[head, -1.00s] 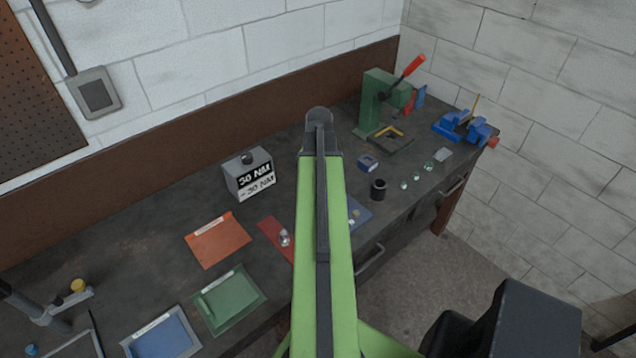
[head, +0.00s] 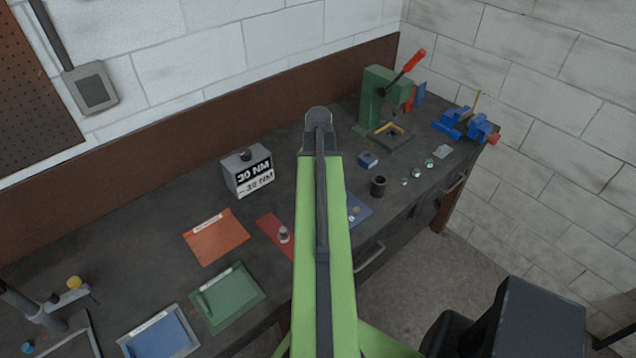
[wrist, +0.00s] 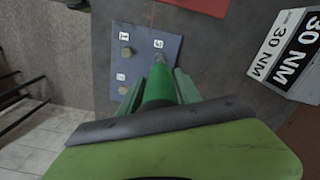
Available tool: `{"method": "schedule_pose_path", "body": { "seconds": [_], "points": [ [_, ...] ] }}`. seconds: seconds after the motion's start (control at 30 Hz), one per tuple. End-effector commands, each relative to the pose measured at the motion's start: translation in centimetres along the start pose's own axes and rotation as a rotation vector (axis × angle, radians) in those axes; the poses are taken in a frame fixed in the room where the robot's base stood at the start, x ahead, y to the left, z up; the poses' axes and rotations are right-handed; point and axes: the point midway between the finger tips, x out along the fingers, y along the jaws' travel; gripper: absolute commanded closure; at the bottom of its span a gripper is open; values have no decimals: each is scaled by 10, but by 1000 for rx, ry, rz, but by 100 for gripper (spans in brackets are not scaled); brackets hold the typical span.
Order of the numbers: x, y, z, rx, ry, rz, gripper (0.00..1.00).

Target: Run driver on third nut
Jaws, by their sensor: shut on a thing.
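My gripper (wrist: 160,82) is shut on a green driver (wrist: 157,94) in the wrist view, with one finger on each side of it. The driver's grey tip points at the blue plate (wrist: 143,62), just below a white label (wrist: 158,43) too skewed to read for sure. Whether the tip touches a nut is hidden. A brass nut (wrist: 125,51) sits under the label 1, and another brass nut (wrist: 122,90) sits under a third label. In the head view the blue plate (head: 361,208) shows partly behind my arm, which hides my gripper and the driver.
A grey 30 NM block (head: 248,174) stands left of my arm. A red mat (head: 271,232), an orange tray (head: 216,238) and a green tray (head: 228,298) lie nearer. A black cup (head: 378,186), a green press (head: 374,100) and a blue vise (head: 465,125) stand to the right.

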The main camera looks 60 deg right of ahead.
Motion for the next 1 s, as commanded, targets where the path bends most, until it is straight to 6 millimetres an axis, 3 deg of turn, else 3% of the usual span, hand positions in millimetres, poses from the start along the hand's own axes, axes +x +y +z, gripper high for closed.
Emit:
{"method": "schedule_pose_path", "body": {
  "seconds": [1.0],
  "points": [
    [6, -1, 1, -2, 0, 0, 100]
  ]
}}
